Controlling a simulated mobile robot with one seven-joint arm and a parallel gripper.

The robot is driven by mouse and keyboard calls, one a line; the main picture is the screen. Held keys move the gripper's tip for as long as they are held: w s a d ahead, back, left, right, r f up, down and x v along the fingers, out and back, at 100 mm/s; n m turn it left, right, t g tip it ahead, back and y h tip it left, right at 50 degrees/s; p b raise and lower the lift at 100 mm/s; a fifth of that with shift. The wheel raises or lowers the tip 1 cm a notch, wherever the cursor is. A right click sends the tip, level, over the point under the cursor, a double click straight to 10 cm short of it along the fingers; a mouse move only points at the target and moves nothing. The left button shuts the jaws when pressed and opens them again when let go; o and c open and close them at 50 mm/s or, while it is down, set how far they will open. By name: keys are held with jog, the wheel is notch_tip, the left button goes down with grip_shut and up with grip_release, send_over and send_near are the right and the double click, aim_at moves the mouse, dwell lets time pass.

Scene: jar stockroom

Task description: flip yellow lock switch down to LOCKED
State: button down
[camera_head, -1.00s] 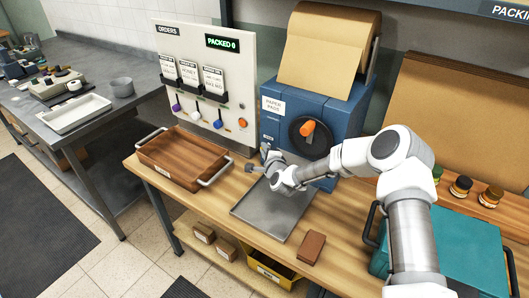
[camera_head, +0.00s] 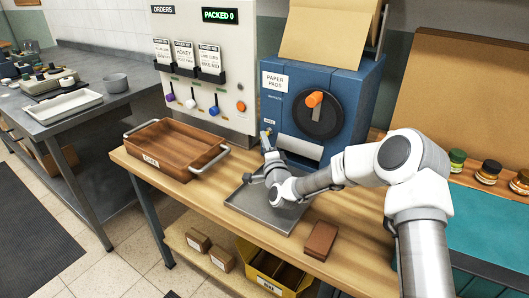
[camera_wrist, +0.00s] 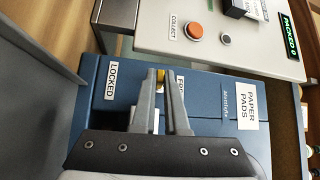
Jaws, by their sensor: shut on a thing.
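The blue paper pad dispenser (camera_head: 345,115) stands on the wooden bench. The yellow lock switch (camera_wrist: 160,77) shows as a small yellow piece between my fingertips in the wrist view; most of it is hidden. It also shows as a yellow speck at the dispenser's left edge in the head view (camera_head: 267,131). My gripper (camera_wrist: 158,72) is shut on the switch. A LOCKED label (camera_wrist: 112,81) lies to the left of my fingers in the wrist view. A partly covered label (camera_wrist: 181,83) lies right beside the right finger, closer to the switch.
The white order panel (camera_head: 205,80) with its knobs and an orange button (camera_wrist: 194,31) stands close to my gripper. A wooden tray (camera_head: 175,150) is at the left, a grey metal tray (camera_head: 262,222) under my wrist. A brown block (camera_head: 320,240) lies at the bench's front.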

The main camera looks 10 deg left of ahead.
jog(key=shift+f+n+t+y+b, duration=0.35)
jog(key=shift+n+b, duration=0.35)
jog(key=shift+b, duration=1)
jog(key=c, duration=0.9)
grip_release()
jog(key=shift+c, duration=0.2)
jog(key=shift+r+p, duration=0.2)
jog(key=shift+p, duration=0.15)
